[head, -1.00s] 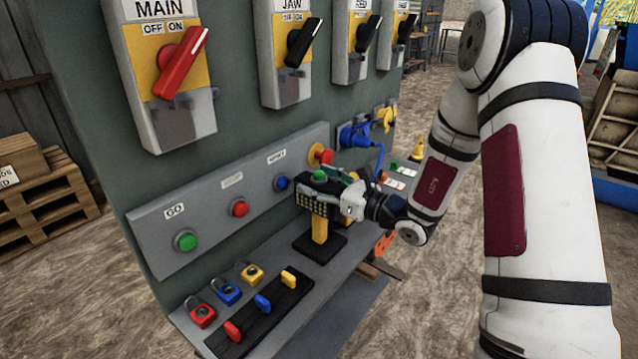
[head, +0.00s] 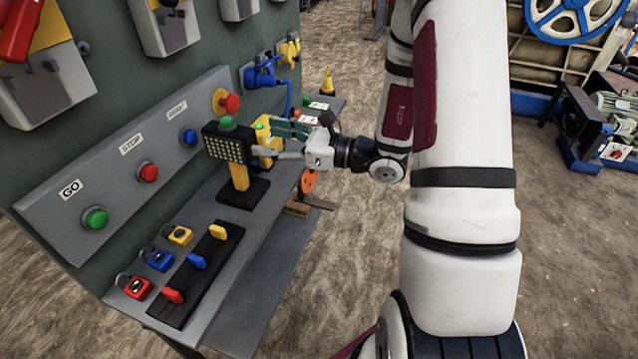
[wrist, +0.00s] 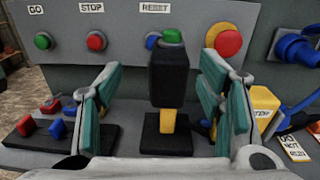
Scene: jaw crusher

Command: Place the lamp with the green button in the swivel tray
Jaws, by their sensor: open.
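The lamp (head: 229,149) has a black head with rows of pale dots, a green button on top, a yellow post and a black base. It stands upright on the grey ledge. In the wrist view the lamp (wrist: 168,75) shows dark and upright between the fingers. My gripper (head: 278,142) is open and empty, just right of the lamp. Its teal fingers also show in the wrist view (wrist: 160,88), spread on both sides of the lamp, with no visible contact. I cannot make out the swivel tray for certain.
The panel (head: 130,150) behind has green, red and blue buttons and a red emergency knob (head: 230,103). Small padlocks (head: 160,260) and a black rack (head: 200,275) with coloured tags lie at the ledge's near left. A yellow block (wrist: 265,104) stands right of the lamp.

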